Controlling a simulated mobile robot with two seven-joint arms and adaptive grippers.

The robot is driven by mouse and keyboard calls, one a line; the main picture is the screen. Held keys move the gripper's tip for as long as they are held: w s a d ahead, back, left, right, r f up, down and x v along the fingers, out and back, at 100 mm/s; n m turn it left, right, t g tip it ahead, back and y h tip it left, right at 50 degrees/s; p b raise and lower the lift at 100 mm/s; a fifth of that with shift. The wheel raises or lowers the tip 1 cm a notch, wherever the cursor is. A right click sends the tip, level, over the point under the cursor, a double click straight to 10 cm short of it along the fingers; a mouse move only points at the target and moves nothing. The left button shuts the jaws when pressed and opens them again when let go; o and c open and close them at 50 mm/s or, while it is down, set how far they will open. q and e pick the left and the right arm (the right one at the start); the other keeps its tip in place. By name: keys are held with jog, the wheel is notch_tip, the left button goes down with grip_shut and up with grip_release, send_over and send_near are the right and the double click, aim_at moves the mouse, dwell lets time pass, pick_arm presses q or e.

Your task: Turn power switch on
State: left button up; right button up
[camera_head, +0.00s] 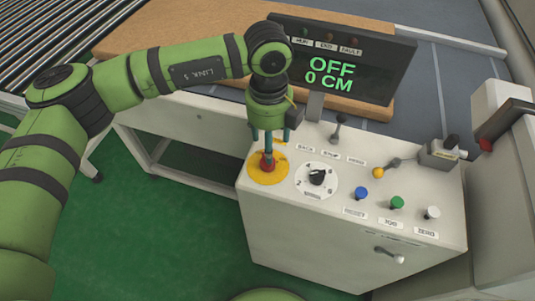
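The white control console (330,245) stands in the middle, with its display (340,62) reading OFF and 0 CM. My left gripper (268,155) points down at the red button (268,165) on a round yellow plate (257,172) at the console's left. Its tips overlap the button in this view; I cannot tell whether they touch it or are parted. A black rotary knob (317,177) sits on a white dial just right of it. No readable label marks the power switch. My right gripper is out of view.
Blue (361,193), green (397,202) and white (432,212) buttons line the console's front edge. Small levers (338,130) stand behind, and a handle (390,255) is on the front face. A conveyor (50,35) is at upper left. The green floor is clear.

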pick_arm(q)
jog(key=shift+w+a+f, duration=0.15)
jog(key=shift+a+f, duration=0.1)
jog(key=shift+a, duration=0.1)
notch_tip(320, 180, down, 6)
jog(key=p, duration=0.2)
jog(key=shift+r+p, duration=0.2)
jog(key=shift+p, duration=0.15)
jog(key=shift+d+f, duration=0.1)
jog(key=shift+f, duration=0.25)
jog(key=c, duration=1.2)
